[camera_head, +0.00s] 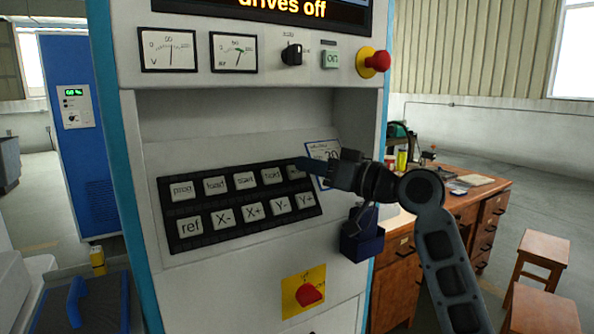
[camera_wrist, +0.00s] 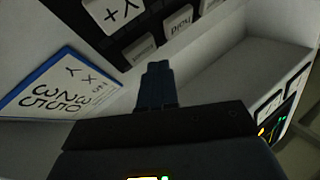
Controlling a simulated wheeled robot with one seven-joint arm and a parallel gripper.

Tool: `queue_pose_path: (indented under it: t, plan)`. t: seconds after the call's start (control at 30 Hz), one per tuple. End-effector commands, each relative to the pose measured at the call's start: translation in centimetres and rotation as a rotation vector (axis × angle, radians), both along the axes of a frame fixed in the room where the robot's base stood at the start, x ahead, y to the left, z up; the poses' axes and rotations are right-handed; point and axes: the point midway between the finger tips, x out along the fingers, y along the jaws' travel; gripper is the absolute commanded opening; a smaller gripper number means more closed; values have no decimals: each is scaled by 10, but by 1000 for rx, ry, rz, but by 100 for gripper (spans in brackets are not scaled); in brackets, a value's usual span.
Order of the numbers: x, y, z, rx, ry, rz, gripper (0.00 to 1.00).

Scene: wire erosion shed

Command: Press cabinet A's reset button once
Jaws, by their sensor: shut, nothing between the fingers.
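The control cabinet (camera_head: 228,118) fills the middle of the head view; no letter A is readable on it. Its black keypad (camera_head: 240,206) has two rows of white keys: "prog", "load", "start" and "hold" above, "ref", X-, X+, Y- and Y+ below. My gripper (camera_head: 302,163) is shut and empty, with its tips over the last upper key, right of "hold". That key's legend is hidden. In the wrist view my shut fingertips (camera_wrist: 157,68) lie in front of a partly covered key (camera_wrist: 139,48), near "Y+" and "hold". I cannot tell whether they touch it.
Above the keypad are two meters (camera_head: 168,50), a black knob (camera_head: 292,54), a green "ON" button (camera_head: 331,59), a red stop button (camera_head: 374,62) and a screen reading "drives off". A number card (camera_head: 323,152) is beside my gripper. A red switch (camera_head: 308,294) sits below. A wooden desk (camera_head: 455,200) stands right.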

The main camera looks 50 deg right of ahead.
Motion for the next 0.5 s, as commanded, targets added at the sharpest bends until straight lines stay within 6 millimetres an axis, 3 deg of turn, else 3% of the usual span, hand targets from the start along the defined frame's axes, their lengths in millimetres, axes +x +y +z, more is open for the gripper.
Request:
queue_pose_path:
  t: [0.33, 0.5]
  plan:
    - [-2, 0, 2, 0, -1, 0, 0]
    - [-12, 3, 11, -1, -1, 0, 0]
